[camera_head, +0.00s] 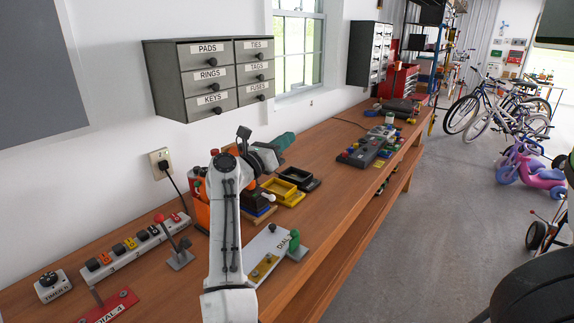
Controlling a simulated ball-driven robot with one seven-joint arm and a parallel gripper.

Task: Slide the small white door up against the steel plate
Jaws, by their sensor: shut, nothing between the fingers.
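A flat white panel (262,246), which looks like the small white door, lies on the bench just right of my forearm. It has small knobs and lettering that seems to read DIAL. A grey plate (299,254) with a green knob sits at its right edge; I cannot tell whether this is the steel plate or whether the two touch. My arm rises in front of the panel's left side. My gripper (266,158) is beyond the elbow, above the bench and farther back than the panel. It is shut and empty; its fingertips are hard to make out.
Black and yellow trays (289,187) and an orange bin (202,214) stand close behind the panel. A power strip (135,245), a timer (52,286) and a red dial plate (112,306) lie left. Drawers (209,77) hang above. The bench's front right strip is clear.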

